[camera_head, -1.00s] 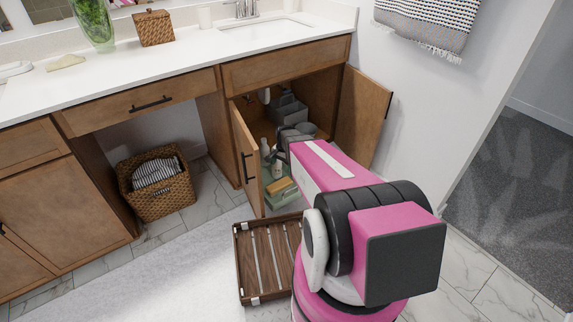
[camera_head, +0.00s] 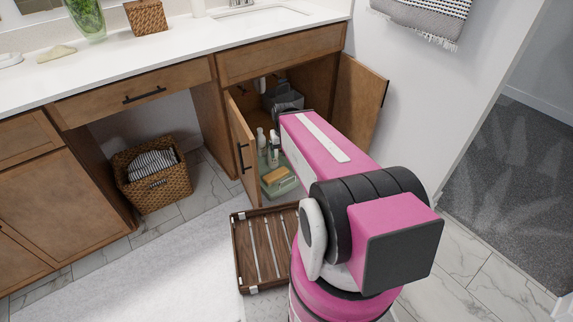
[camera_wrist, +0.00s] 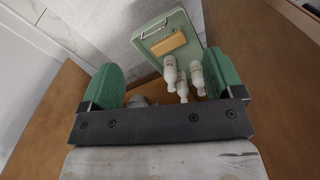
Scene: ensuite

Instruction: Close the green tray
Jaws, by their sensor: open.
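The green tray (camera_head: 285,187) is pulled out at the front of the open sink cabinet, between its two doors. A yellow-tan block (camera_head: 275,176) and white bottles (camera_head: 274,153) stand on it. In the wrist view the tray (camera_wrist: 153,27) lies beyond my fingers, with its wire handle at the far upper left. The block (camera_wrist: 169,44) and several bottles (camera_wrist: 196,75) show there too. My gripper (camera_wrist: 162,80) is open, with green pads spread apart and nothing clearly held between them.
The left cabinet door (camera_head: 242,155) stands open close beside the tray; the right door (camera_head: 358,105) is open against the wall side. A slatted wooden mat (camera_head: 262,250) lies on the floor in front. A wicker basket (camera_head: 150,178) stands at left.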

